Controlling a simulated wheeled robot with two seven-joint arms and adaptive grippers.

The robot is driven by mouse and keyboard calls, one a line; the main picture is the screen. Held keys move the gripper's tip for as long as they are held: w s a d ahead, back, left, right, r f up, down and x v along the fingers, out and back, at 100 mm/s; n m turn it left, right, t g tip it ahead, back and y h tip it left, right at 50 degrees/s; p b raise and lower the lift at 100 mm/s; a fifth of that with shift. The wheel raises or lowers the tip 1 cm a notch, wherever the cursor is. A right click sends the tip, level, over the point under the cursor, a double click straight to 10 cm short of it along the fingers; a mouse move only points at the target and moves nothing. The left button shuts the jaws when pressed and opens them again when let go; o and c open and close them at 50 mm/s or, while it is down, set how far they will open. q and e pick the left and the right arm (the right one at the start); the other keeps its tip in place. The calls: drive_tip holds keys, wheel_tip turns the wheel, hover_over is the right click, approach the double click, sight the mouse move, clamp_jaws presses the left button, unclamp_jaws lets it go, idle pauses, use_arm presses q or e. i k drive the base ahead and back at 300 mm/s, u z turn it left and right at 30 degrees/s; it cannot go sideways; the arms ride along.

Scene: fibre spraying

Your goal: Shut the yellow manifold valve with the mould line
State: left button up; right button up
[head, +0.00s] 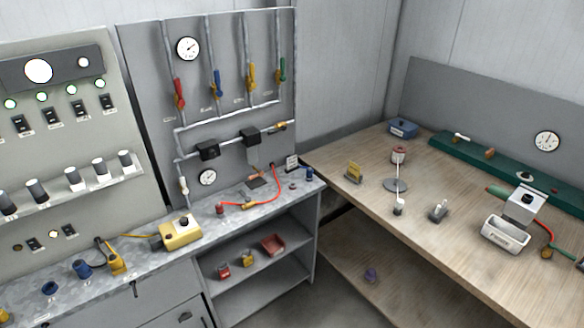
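The yellow manifold valve (251,76) is on a vertical pipe of the grey wall panel in the head view. Its handle stands nearly upright, along the pipe. It is the third of a row, with a red valve (179,92) and a blue valve (216,84) to its left and a green valve (282,71) to its right. A smaller yellow handle (281,126) lies roughly level on a lower pipe. The labels by the valves are too small to read, so I cannot tell which line is the mould line. Neither of my grippers is in view.
A grey bench (140,252) below the panel carries a yellow box (181,233), a red hose (262,203) and small tools. A control panel (72,140) with switches and knobs stands left. A wooden table (440,260) stands right, with a white tray (504,236) and small items.

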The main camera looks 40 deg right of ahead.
sight(253, 85)
drive_tip(key=z, duration=0.55)
drive_tip(key=k, duration=1.3)
drive_tip(key=u, duration=0.25)
drive_tip(key=i, duration=1.8)
drive_tip(key=z, duration=0.7)
